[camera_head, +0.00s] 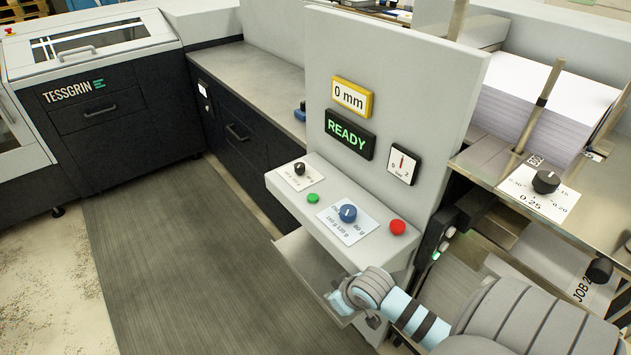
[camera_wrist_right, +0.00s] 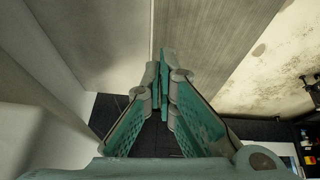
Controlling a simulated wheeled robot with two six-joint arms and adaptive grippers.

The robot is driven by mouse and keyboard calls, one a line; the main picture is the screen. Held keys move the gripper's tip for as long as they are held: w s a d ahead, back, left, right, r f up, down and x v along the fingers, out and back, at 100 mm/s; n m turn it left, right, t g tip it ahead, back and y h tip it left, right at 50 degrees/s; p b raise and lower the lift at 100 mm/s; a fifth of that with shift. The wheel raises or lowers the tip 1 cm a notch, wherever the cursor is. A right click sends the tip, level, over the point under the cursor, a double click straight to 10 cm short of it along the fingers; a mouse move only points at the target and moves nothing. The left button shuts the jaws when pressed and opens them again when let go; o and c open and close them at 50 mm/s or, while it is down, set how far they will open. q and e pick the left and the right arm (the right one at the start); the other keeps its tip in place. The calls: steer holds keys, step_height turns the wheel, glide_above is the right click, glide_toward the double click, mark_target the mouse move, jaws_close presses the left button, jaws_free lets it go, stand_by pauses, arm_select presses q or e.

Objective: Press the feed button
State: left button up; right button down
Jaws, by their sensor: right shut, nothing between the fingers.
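A grey control panel (camera_head: 322,230) juts out from the machine at the centre of the head view. On it are a green button (camera_head: 313,198), a red button (camera_head: 397,227), a blue knob (camera_head: 348,213) and a black knob (camera_head: 299,168). No label reading feed is legible. A small lit green control (camera_head: 436,255) sits on the dark housing at the right. My right gripper (camera_head: 340,303) is in front of and below the panel, apart from the buttons. In the right wrist view the fingers (camera_wrist_right: 163,65) are together and empty. My left gripper is not in view.
Above the panel are a 0 mm display (camera_head: 352,96), a READY sign (camera_head: 350,134) and a gauge (camera_head: 402,165). A grey tray (camera_head: 305,258) sits below the panel. A paper stack (camera_head: 530,110) stands at the right. The floor mat (camera_head: 190,270) at the left is clear.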

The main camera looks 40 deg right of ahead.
steer(key=w+d+r+t, duration=0.1)
steer(key=w+d+r, duration=0.35)
steer(key=r, duration=0.45)
steer(key=w+d+r+t, duration=0.25)
steer(key=w+r, duration=0.25)
steer(key=r, duration=0.4)
steer(key=w+d+r, duration=0.4)
steer(key=w+r, duration=0.1)
steer(key=r, duration=0.4)
glide_above(316, 197)
steer(key=shift+m, duration=0.4)
step_height(316, 197, down, 8)
steer(key=shift+w+a+f, duration=0.1)
steer(key=shift+a, duration=0.05)
step_height(316, 197, down, 3)
steer(key=shift+r, duration=0.2)
steer(key=shift+f, duration=0.45)
